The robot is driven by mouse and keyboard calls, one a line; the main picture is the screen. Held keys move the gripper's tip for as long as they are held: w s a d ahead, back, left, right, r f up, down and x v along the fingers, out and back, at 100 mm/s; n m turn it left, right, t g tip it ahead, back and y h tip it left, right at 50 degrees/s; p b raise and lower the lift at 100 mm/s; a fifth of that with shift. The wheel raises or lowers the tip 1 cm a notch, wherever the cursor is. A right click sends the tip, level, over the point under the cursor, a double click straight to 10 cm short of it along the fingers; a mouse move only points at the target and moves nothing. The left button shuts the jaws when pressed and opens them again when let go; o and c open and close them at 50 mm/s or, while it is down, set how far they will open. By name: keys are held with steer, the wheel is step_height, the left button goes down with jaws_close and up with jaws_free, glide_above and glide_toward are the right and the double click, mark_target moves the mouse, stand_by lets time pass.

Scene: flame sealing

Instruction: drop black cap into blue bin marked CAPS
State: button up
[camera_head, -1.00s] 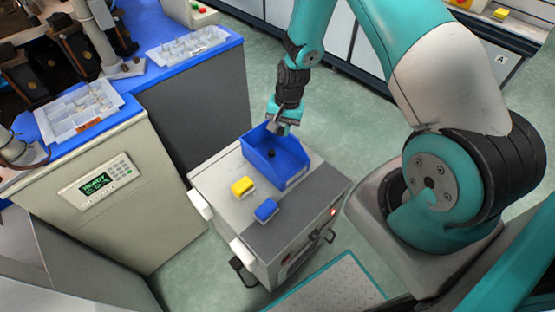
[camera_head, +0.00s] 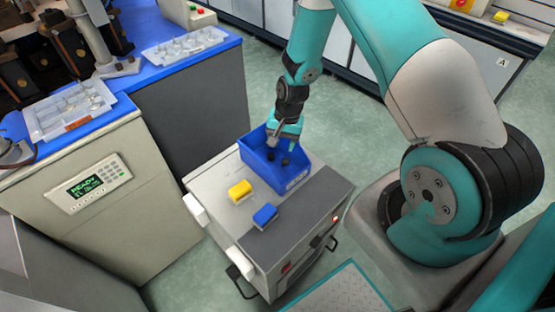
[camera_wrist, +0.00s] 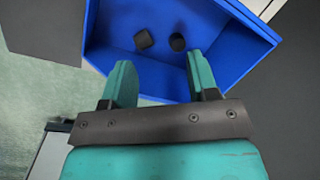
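The bin's wall (camera_wrist: 225,70) also shows there. My gripper (camera_head: 274,143) is over the back left of the bin. In the wrist view its two teal fingers (camera_wrist: 160,76) are apart, with nothing between them.
A yellow block (camera_head: 240,191) and a blue block (camera_head: 265,216) sit on the grey cabinet (camera_head: 222,205) in front of the bin. A bench with clear trays (camera_head: 70,110) stands at left, with a panel reading READY (camera_head: 88,188). Floor is open behind the bin.

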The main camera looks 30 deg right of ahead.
steer(key=d+r+p, duration=0.1)
steer(key=d+r, duration=0.2)
steer(key=r, duration=1.4)
steer(key=shift+s+p, duration=0.2)
steer(key=shift+p, duration=0.15)
steer(key=shift+r, duration=0.15)
steer(key=s+a+r+n+y+p, duration=0.1)
steer(key=s+a+r+n+p, duration=0.25)
steer(key=a+r, duration=0.45)
steer(key=s+a+r+n+p, duration=0.3)
steer(key=s+a+r+n, duration=0.15)
steer(key=r, duration=0.65)
steer(key=s+a+r+n+p, duration=0.2)
steer(key=s+a+r+n, duration=0.2)
steer(key=s, duration=0.3)
steer(key=s+a+r+n+y+p, duration=0.1)
steer(key=s+a+r+n+p, duration=0.1)
steer(key=s+r, duration=0.4)
steer(key=shift+s+a+r+n, duration=0.3)
steer(key=shift+s+a+n, duration=0.65)
steer(key=shift+s, duration=0.15)
